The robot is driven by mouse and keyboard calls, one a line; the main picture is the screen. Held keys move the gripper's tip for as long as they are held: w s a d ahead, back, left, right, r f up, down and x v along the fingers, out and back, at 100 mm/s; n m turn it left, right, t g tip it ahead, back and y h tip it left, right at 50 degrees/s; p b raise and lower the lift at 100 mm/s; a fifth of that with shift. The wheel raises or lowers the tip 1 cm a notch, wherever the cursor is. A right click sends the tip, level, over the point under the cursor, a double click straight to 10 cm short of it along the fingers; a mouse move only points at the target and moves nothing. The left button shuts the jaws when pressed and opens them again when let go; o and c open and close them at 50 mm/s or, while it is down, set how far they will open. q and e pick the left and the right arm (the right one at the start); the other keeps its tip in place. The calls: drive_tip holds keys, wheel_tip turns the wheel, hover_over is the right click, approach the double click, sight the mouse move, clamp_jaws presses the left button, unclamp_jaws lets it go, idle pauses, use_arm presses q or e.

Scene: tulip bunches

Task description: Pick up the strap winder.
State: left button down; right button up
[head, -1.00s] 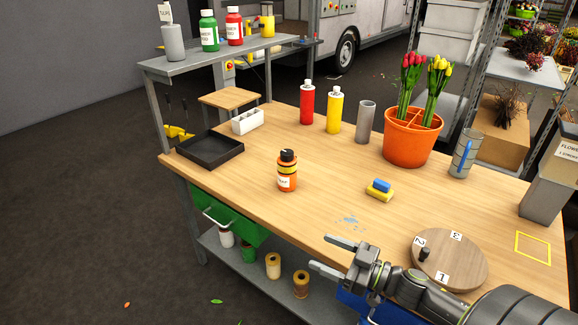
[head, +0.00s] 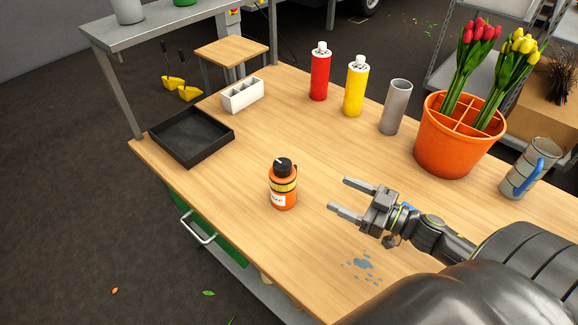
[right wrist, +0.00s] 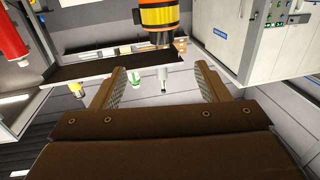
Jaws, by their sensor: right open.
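An orange bottle-shaped thing (head: 283,186) with a black top, a yellow-and-black band and a white label stands upright on the wooden table (head: 235,180). I take it for the strap winder; its label is too small to read surely. My right gripper (head: 338,194) is open and empty, to the right of it, fingers pointing toward it with a gap between. In the right wrist view the orange thing (right wrist: 158,16) shows upside down at the top, beyond the open fingers (right wrist: 155,82). My left gripper is not in view.
A black tray (head: 192,160) and a white divided holder (head: 243,107) lie left. A blue-grey spill (head: 362,264) lies near the front.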

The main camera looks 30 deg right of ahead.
sight(291, 171)
drive_tip(key=p+x, duration=0.3)
drive_tip(key=x, duration=0.8)
drive_tip(key=shift+w+a+r+p, duration=0.15)
drive_tip(key=shift+w+a+p, duration=0.05)
drive_tip(key=shift+w+p, duration=0.2)
drive_tip(key=p+x, duration=0.1)
drive_tip(key=x, duration=0.4)
drive_tip(key=shift+w+a, duration=0.25)
drive_tip(key=shift+s+d, duration=0.1)
drive_tip(key=shift+c, duration=0.8)
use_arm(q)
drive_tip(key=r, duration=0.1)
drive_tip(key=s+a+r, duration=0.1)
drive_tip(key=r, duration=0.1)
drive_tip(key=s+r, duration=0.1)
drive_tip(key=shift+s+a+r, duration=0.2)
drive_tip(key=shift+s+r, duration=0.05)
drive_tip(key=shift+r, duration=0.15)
use_arm(e)
clamp_jaws()
